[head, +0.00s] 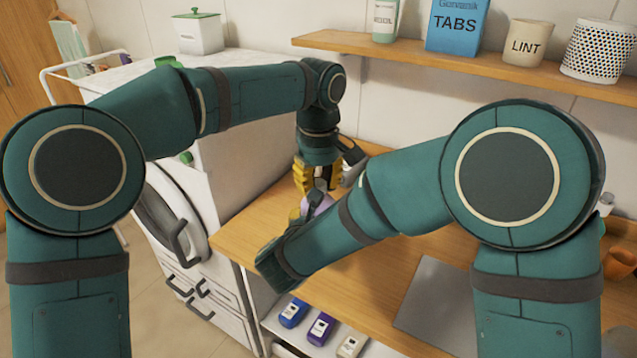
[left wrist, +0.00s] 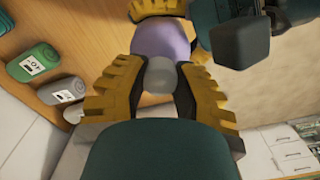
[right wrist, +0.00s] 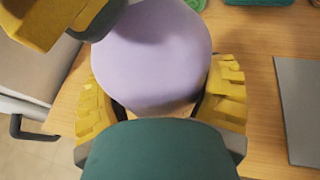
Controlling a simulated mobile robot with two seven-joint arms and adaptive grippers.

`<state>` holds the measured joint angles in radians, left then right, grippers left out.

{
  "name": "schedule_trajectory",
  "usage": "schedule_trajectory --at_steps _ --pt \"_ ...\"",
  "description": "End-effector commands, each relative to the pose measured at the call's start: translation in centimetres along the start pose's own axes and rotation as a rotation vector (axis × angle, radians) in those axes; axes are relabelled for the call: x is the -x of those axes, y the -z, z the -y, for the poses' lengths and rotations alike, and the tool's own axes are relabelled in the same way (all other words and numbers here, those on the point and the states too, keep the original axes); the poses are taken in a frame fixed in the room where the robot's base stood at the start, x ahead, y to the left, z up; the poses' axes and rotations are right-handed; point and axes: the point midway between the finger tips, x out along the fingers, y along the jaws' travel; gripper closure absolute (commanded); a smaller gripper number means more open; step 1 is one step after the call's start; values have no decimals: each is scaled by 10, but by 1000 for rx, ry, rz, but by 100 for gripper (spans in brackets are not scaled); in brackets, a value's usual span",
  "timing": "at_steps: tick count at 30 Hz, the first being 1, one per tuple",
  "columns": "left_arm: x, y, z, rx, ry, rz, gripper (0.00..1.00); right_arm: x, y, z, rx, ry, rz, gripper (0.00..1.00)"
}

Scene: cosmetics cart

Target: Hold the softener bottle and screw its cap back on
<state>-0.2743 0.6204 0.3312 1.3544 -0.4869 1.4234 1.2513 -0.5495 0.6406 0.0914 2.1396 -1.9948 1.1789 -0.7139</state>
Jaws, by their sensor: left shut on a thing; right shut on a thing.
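The lavender softener bottle (right wrist: 150,55) fills the upper middle of the right wrist view; only a small part of the bottle shows in the head view (head: 318,206). My right gripper (right wrist: 162,105) is shut around its body. The pale grey cap (left wrist: 160,75) lies between the yellow fingers of my left gripper (left wrist: 160,88), which is shut on it from above. In the left wrist view the cap lines up with the bottle's top. Whether it sits on the neck or just above it is hidden. In the head view my left gripper (head: 318,178) hangs directly over the bottle.
A grey mat (head: 440,300) lies on the wooden counter at right. Blue (head: 293,312), purple (head: 320,328) and cream (head: 350,346) bottles stand on a lower shelf. A white washer (head: 165,215) is at left. A wall shelf (head: 430,62) holds containers.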

Motion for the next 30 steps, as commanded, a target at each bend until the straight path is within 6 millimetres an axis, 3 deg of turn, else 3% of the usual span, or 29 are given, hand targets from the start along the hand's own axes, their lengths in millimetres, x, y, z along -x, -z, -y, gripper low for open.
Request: schedule_trajectory --at_steps 24,30 --pt "-2 0 0 -1448 0 2 100 0 -1 0 -1 -1 2 100" --pt "-1 0 0 -1669 0 1 100 0 -1 0 -1 -1 3 100"
